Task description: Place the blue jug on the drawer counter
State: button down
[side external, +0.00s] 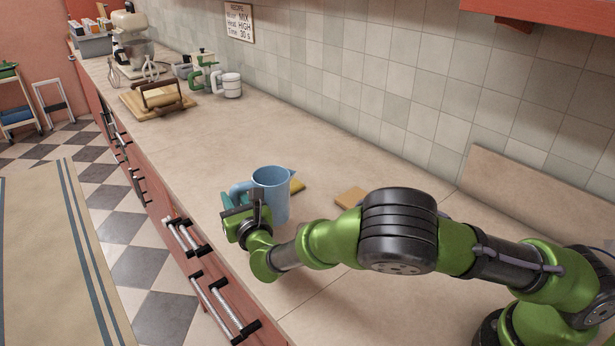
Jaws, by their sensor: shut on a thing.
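The blue jug (272,193) is upright near the front edge of the beige counter (225,133), with its handle toward the left and its spout toward the right. My gripper (243,206) is at the jug's handle side and is shut on the jug, seemingly at the handle. The fingertips are partly hidden by the gripper body. Whether the jug's base touches the counter is hard to tell. Drawers with metal handles (183,236) are in the red front below the counter.
Yellowish flat pieces (351,197) lie right of the jug. The counter's middle is clear. A tiled wall runs behind.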

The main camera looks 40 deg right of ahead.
jog(key=shift+w+a+f, duration=0.65)
jog(key=shift+w+f, duration=0.1)
jog(key=shift+w, duration=1.1)
jog(key=shift+w+a+f, duration=0.7)
jog(key=shift+w+f, duration=0.05)
jog(key=shift+w, duration=1.1)
jog(key=shift+w+a+f, duration=0.65)
jog(key=shift+w+f, duration=0.1)
jog(key=shift+w, duration=1.1)
jog(key=shift+f, duration=0.1)
jog(key=c, duration=0.9)
grip_release()
jog(key=shift+f, duration=0.15)
